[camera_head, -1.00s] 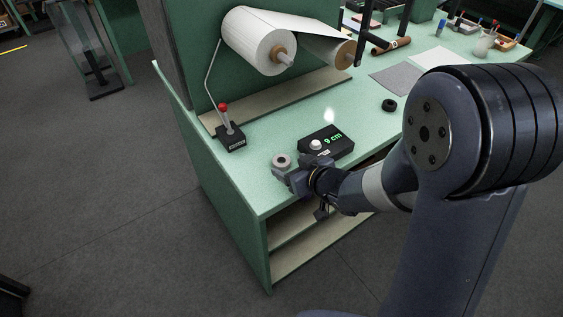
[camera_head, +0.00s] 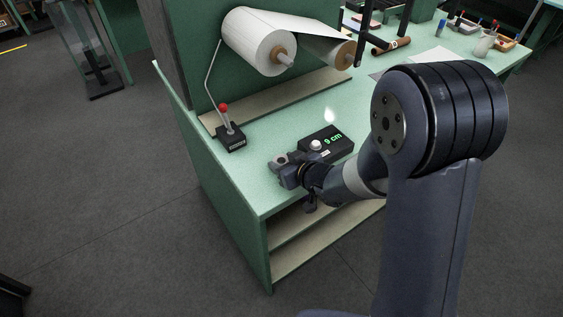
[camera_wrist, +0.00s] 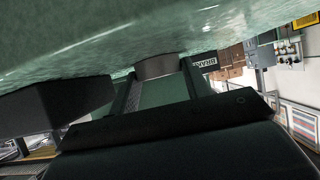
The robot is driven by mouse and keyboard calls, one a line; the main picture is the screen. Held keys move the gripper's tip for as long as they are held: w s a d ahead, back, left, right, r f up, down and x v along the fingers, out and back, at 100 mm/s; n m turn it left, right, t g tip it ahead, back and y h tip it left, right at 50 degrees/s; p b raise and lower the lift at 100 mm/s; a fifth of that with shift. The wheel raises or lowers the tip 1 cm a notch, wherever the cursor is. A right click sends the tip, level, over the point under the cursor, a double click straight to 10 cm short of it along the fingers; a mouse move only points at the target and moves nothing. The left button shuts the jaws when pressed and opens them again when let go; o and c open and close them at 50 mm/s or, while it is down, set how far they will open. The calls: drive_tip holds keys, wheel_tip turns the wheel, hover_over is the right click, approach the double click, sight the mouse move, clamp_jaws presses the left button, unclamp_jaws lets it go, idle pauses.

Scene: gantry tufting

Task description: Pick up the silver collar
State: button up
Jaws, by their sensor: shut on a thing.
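The silver collar (camera_head: 279,161) sits at the near left part of the green bench, between the fingertips of my gripper (camera_head: 283,163). In the wrist view the collar (camera_wrist: 156,66) shows as a short grey round piece between the far ends of the two fingers, close against the green bench top. My gripper (camera_wrist: 160,84) is shut on it. The fingers hide part of the collar in the head view. I cannot tell whether it touches the bench.
A black box with a green "9 cm" display (camera_head: 334,137) stands just right of my gripper. A red-knobbed lever (camera_head: 229,129) is behind it to the left. A white roll (camera_head: 260,42) hangs above the back of the green bench (camera_head: 268,122).

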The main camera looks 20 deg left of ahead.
drive_tip(key=c, duration=0.4)
